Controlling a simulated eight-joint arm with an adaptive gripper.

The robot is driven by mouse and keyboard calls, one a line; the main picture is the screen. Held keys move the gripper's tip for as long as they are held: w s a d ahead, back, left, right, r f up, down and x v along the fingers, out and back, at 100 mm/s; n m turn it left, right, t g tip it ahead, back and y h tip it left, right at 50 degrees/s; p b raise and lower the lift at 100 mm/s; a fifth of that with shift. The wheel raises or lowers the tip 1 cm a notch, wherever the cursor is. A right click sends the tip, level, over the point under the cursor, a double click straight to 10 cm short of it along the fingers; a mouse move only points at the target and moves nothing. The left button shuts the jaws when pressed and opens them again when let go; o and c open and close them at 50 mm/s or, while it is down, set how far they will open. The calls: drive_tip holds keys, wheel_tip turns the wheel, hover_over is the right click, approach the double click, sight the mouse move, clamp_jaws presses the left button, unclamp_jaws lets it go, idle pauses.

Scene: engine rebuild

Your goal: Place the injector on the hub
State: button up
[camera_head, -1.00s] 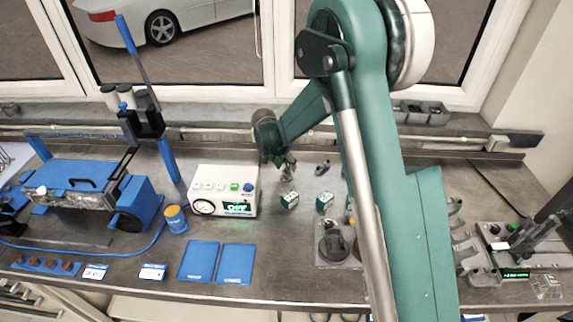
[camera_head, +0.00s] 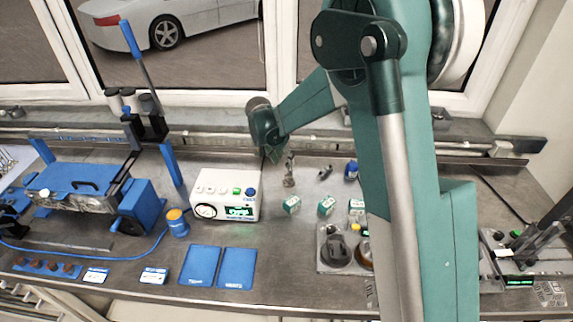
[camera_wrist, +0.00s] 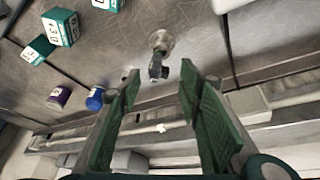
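A small metallic piece (camera_head: 289,178), which appears to be the injector, stands on the bench near the back. In the wrist view it (camera_wrist: 160,45) has a round pale base and a darker upper end. My gripper (camera_wrist: 158,80) is open. Its two green-padded fingers are wide apart, with the piece seen in the gap beyond the tips and nothing held. In the head view my gripper (camera_head: 270,145) is above and left of the piece, its fingers hard to make out. I cannot tell which part is the hub.
Green-and-white boxes (camera_head: 291,204) (camera_head: 326,204) and a blue cup (camera_head: 351,170) stand nearby. A white instrument box (camera_head: 226,196) is to the left. A grey tray (camera_head: 330,268) with round parts is partly hidden by my arm.

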drive_tip(key=shift+v, duration=2.25)
drive_tip(key=shift+d, duration=0.1)
drive_tip(key=s+d+r+n+t+y, duration=0.1)
drive_tip(key=s+d+r+n+y, duration=0.15)
drive_tip(key=s+d+r, duration=1.55)
drive_tip(key=s+d+f+n+t, duration=0.1)
drive_tip(key=s+d, duration=0.5)
drive_tip(key=s, duration=0.5)
drive_tip(key=s+d+f+n+t, duration=0.1)
drive_tip(key=s+d, duration=0.4)
drive_tip(key=s, duration=0.7)
drive_tip(key=shift+s+d+n+t, duration=0.35)
drive_tip(key=shift+d+n+t, duration=0.05)
drive_tip(key=shift+n, duration=0.35)
